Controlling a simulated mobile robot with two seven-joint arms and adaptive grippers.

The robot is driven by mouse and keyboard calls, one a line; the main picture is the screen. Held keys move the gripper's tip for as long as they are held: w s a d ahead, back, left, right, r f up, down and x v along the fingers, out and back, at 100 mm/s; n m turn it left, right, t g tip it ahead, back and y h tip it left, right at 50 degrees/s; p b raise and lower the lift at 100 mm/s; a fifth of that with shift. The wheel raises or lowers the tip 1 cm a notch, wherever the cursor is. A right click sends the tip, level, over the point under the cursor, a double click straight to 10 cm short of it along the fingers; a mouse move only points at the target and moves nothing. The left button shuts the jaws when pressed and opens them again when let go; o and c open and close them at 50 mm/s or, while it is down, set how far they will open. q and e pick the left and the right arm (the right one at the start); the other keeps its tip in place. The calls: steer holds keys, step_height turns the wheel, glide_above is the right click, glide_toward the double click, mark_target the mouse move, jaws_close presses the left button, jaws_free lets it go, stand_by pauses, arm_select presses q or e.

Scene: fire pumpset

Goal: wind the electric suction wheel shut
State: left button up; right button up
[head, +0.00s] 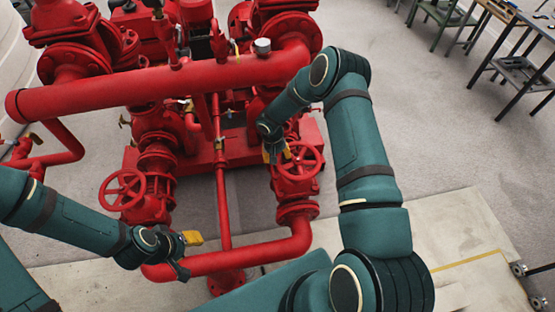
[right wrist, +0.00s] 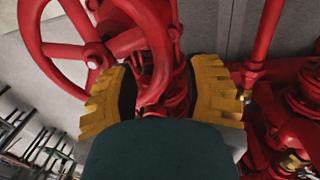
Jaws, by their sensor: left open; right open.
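Two red spoked handwheels show on the pump pipework in the head view: a right handwheel (head: 299,160) and a left handwheel (head: 122,190). No label shows which one is the electric suction wheel. My right gripper (head: 274,152) is at the left edge of the right handwheel. In the right wrist view, its yellow-padded jaws (right wrist: 160,100) are apart, with part of the red handwheel (right wrist: 95,50) rim between them; contact cannot be told. My left gripper (head: 188,254) is open and empty, below and right of the left handwheel, close to the lower red pipe.
A thick red header pipe (head: 160,84) crosses above both wheels. A thin vertical red pipe (head: 222,190) stands between the valves, and a lower red pipe (head: 255,258) runs beneath. Tables (head: 520,65) stand far right. The floor right of my right arm is mostly clear.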

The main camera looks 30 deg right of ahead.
steer(key=shift+d+f, duration=0.15)
steer(key=shift+f, duration=1.05)
steer(key=shift+s, duration=0.1)
jaws_close()
